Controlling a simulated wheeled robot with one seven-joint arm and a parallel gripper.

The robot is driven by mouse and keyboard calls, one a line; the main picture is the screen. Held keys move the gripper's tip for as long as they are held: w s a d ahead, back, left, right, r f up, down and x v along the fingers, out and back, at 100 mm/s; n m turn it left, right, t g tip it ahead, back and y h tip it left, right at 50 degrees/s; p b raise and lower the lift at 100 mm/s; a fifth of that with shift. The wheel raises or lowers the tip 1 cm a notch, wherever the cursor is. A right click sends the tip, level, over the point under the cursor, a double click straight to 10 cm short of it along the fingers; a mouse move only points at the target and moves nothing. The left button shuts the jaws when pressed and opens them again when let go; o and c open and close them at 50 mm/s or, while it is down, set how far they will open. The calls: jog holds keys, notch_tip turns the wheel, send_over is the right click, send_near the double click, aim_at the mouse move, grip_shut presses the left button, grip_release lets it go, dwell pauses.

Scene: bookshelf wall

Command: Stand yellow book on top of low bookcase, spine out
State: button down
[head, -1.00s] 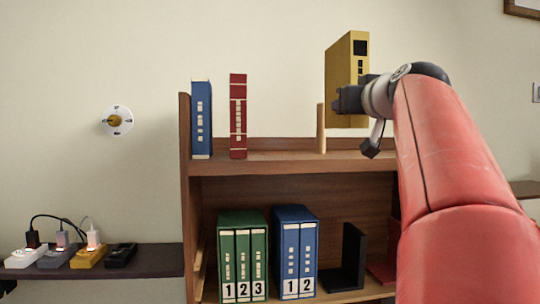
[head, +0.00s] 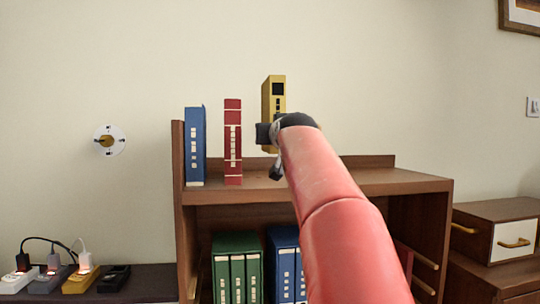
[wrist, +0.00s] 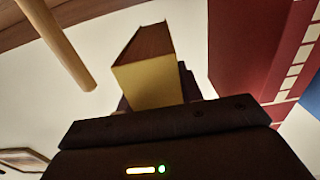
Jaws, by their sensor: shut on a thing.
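The yellow book (head: 274,92) is upright, its narrow marked spine facing the head camera. My gripper (head: 268,134) is shut on its lower part, and the book seems held above the top board of the low bookcase (head: 405,181). It also shows in the wrist view (wrist: 150,88), between my gripper's fingers (wrist: 155,100). A red book (head: 233,142) stands to its left with a gap between; a blue book (head: 195,146) stands farther left. In the wrist view, a round wooden peg (wrist: 62,48) is on the side opposite the red book (wrist: 245,45).
Green binders (head: 236,268) and blue binders (head: 281,262) stand on the lower shelf, partly behind my arm. The top board is clear to the right of my arm. A drawer unit (head: 490,215) stands at right. A dark ledge (head: 150,283) with chargers is at left.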

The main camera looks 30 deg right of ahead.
jog(key=shift+w+a+r, duration=0.2)
jog(key=shift+w+a, duration=0.15)
jog(key=shift+w, duration=0.3)
jog(key=shift+s+d+f+b, duration=0.1)
jog(key=shift+f+b, duration=0.1)
jog(key=shift+f, duration=0.45)
jog(key=shift+s+d+f+b, duration=0.1)
jog(key=shift+f+b, duration=0.05)
jog(key=shift+f, duration=0.45)
jog(key=shift+a+f, duration=0.1)
jog(key=shift+f, duration=0.45)
notch_tip(320, 180, down, 3)
jog(key=shift+f+b, duration=0.1)
jog(key=shift+b, duration=0.5)
jog(key=shift+w+f, duration=0.15)
jog(key=shift+w, duration=0.05)
jog(key=shift+f, duration=0.1)
jog(key=c, duration=0.9)
grip_release()
jog(key=shift+f, duration=0.15)
